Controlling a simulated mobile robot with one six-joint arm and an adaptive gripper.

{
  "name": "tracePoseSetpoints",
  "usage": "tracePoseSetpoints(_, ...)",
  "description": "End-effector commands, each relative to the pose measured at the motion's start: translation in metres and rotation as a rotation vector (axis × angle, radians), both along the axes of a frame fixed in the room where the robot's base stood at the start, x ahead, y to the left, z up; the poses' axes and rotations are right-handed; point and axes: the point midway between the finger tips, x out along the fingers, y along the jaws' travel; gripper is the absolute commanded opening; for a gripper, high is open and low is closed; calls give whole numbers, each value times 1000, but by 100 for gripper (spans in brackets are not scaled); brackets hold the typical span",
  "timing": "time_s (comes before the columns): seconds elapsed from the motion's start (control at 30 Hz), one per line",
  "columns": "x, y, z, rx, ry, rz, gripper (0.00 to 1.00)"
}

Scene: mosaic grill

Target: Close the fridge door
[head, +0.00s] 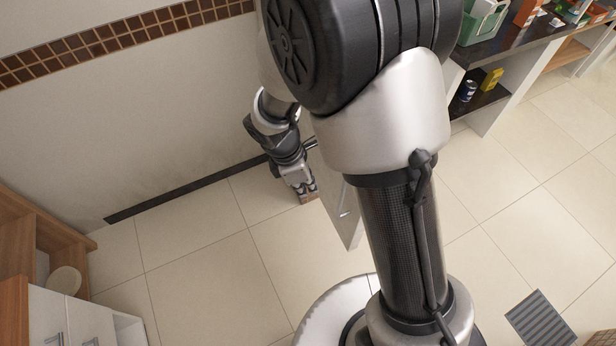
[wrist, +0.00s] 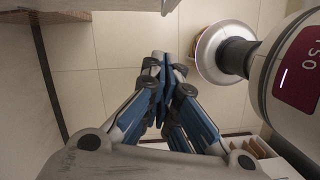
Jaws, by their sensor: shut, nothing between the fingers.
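A pale upright panel (head: 345,218) with a small handle-like bar stands out over the floor in the head view; it looks like the open fridge door. My arm hides most of it and whatever it hangs from. My gripper (head: 307,194) is low, just left of this panel, pointing down toward the floor. Whether it touches the panel cannot be told. In the wrist view my gripper (wrist: 166,62) has its fingers brought together with nothing between them. The fridge body is not clearly visible.
A wooden cabinet (head: 17,240) with white drawers (head: 70,318) stands at lower left. A dark counter (head: 510,40) with goods is at upper right. A floor grate (head: 541,318) lies at lower right. Tiled floor between the cabinet and my gripper is clear.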

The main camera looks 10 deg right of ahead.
Motion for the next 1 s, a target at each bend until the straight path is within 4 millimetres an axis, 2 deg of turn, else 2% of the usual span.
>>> tracePoseSetpoints(0.03, -1, -4, -15, -1, 4, -3, 0)
tracePoseSetpoints(0.3, 0, -17, -71, 0, 3, -4, 0)
tracePoseSetpoints(0.4, 2, -35, -67, 1, -1, -9, 0)
tracePoseSetpoints(0.6, 3, -53, -65, 1, -1, -6, 0)
tracePoseSetpoints(1.0, 3, -57, -64, 1, -1, -4, 0)
